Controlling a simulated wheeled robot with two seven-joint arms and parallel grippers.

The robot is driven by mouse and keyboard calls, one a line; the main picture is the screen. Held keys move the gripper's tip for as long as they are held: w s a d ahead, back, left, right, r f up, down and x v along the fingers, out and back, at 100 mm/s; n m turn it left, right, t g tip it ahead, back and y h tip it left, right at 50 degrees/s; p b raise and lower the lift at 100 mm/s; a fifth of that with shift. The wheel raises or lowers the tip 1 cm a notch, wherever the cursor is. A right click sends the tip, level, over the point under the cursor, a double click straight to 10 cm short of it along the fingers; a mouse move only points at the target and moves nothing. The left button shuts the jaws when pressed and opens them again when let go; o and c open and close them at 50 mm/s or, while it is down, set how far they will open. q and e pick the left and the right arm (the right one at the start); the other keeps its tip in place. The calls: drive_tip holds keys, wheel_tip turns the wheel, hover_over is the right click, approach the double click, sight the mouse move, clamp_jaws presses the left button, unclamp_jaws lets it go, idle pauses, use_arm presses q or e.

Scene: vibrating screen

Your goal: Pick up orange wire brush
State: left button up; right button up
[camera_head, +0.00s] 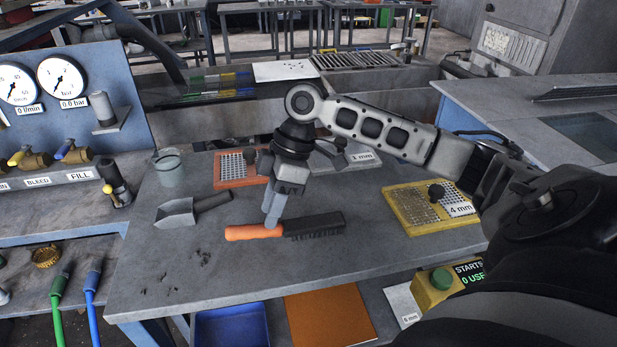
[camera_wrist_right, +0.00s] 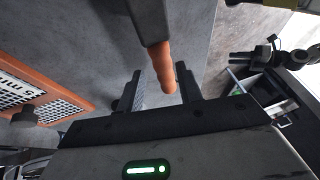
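The orange wire brush lies on the grey workbench, with its orange handle (camera_head: 250,232) to the left and its dark bristle head (camera_head: 318,225) to the right. My right gripper (camera_head: 272,218) points down over the handle, close to where it meets the head. In the right wrist view the orange handle (camera_wrist_right: 162,68) shows between the two fingers of the right gripper (camera_wrist_right: 159,73), with gaps on both sides. The gripper is open. Whether the fingertips reach down beside the handle is hard to tell. My left gripper is not in view.
A grey scoop (camera_head: 180,212) and a metal cup (camera_head: 170,168) stand left of the brush. An orange-framed sieve (camera_head: 236,182) lies behind it. A yellow 4 mm sieve (camera_head: 405,210) lies to the right.

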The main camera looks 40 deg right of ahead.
sight(264, 229)
drive_tip(key=x, duration=0.5)
drive_tip(key=shift+s, duration=0.15)
drive_tip(key=c, duration=0.7)
drive_tip(key=shift+r, duration=0.1)
drive_tip(key=shift+c, duration=0.2)
